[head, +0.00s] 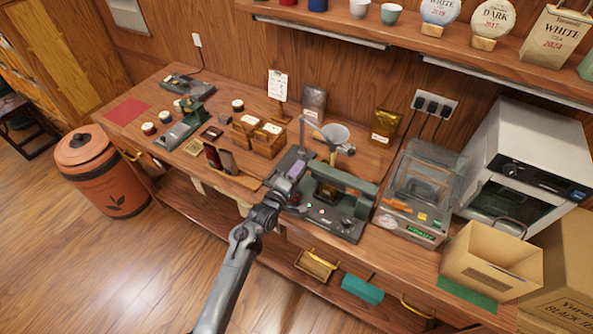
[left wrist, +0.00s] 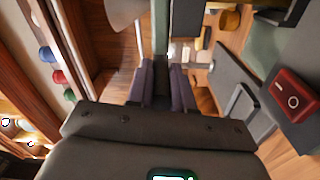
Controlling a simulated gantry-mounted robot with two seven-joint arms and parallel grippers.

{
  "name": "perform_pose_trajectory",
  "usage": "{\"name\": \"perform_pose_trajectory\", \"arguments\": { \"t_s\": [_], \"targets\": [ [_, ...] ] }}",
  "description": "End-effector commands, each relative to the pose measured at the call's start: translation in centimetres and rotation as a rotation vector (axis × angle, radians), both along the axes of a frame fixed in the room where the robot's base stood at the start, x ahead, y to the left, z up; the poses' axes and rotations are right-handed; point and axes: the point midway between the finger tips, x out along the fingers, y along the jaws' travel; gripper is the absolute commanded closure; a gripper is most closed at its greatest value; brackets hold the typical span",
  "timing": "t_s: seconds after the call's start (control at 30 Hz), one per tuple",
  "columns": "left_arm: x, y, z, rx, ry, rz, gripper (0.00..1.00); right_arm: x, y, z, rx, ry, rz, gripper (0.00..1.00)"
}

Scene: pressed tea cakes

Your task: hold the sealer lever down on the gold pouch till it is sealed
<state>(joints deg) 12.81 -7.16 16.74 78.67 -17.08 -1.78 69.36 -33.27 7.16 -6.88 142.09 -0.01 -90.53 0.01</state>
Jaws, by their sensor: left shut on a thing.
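The sealer (head: 335,218) stands at the front of the bench, with its dark green lever (head: 345,178) lying low across it. A gold patch (head: 325,194) shows beneath the lever; most of it is hidden, so I cannot tell its full shape. A gold pouch (head: 384,126) with a pale label stands upright at the back of the bench. My left gripper (head: 296,172) is at the left end of the lever and shut on it. In the left wrist view, its purple-grey fingers (left wrist: 162,85) close around a narrow green bar. My right gripper is not in view.
A funnel on a stand (head: 335,133) rises just behind the sealer. A clear-lidded machine (head: 415,195) stands close to its right. Wooden boxes (head: 258,138) and a dark red upright piece (head: 213,157) are to the left. A red switch (left wrist: 293,92) shows in the left wrist view.

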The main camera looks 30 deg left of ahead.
Motion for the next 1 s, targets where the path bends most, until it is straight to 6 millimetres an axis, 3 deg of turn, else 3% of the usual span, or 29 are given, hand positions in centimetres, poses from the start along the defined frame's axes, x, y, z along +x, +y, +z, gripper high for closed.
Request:
{"name": "perform_pose_trajectory", "arguments": {
  "t_s": [0.03, 0.17, 0.57, 0.77, 1.0],
  "targets": [
    [-0.2, -0.1, -1.0, -0.002, 0.020, -0.002, 0.74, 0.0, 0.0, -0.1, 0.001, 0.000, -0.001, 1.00],
    [-0.2, -0.1, -0.9, -0.002, 0.018, -0.003, 0.54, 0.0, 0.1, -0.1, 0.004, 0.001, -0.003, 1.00],
    [-0.5, -0.3, -0.5, -0.002, 0.010, -0.005, 0.54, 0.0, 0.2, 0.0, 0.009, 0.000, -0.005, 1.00],
    [-2.9, 0.0, -0.6, -0.002, 0.011, -0.002, 0.54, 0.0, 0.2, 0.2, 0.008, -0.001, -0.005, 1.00],
    [-7.1, 0.3, -0.6, 0.000, 0.013, 0.000, 0.54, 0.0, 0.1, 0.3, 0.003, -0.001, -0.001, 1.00]
  ]
}}
